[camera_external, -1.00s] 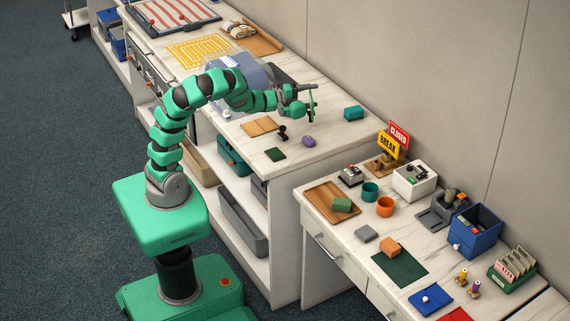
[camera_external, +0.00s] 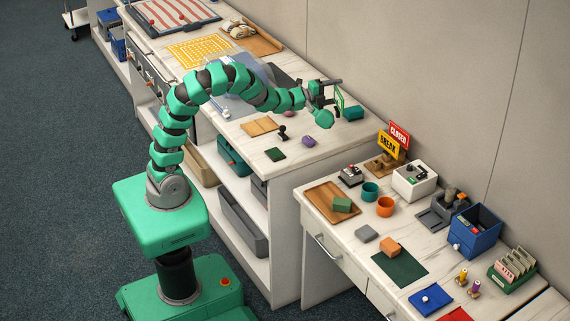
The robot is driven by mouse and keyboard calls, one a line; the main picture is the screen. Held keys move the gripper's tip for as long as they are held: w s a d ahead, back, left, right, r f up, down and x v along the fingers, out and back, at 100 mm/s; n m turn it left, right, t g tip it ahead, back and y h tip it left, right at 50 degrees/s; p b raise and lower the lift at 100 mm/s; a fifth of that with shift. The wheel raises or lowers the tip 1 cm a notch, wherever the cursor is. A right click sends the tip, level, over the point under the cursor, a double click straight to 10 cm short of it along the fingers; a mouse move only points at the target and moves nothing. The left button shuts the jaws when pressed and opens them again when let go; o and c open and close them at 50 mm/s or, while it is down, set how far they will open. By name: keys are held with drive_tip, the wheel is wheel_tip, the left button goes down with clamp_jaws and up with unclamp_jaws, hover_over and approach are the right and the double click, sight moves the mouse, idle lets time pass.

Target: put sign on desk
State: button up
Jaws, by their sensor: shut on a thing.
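My gripper (camera_external: 337,97) is shut on a thin green sign (camera_external: 341,102), seen nearly edge-on so its face is hard to read. It is held in the air above the right end of the higher counter. The desk (camera_external: 432,248) is the lower white-topped table at the right, below and to the right of my gripper. A red CLOSED sign (camera_external: 399,135) and a yellow BREAK sign (camera_external: 388,145) stand upright in a wooden holder (camera_external: 378,168) at the desk's back left.
The desk also holds a wooden tray (camera_external: 322,198), cups, a white box (camera_external: 414,182), a blue bin (camera_external: 475,233) and a dark green mat (camera_external: 400,268). Bare desk top shows around the middle.

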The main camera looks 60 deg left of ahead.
drive_tip(key=w+d+f+n+y, duration=0.3)
drive_tip(key=w+d+f+y, duration=0.3)
drive_tip(key=d, duration=0.5)
drive_tip(key=shift+w+d+f+n+b, duration=0.3)
drive_tip(key=shift+w+d+f+b, duration=0.15)
drive_tip(key=shift+f, duration=0.4)
drive_tip(key=shift+a, duration=0.1)
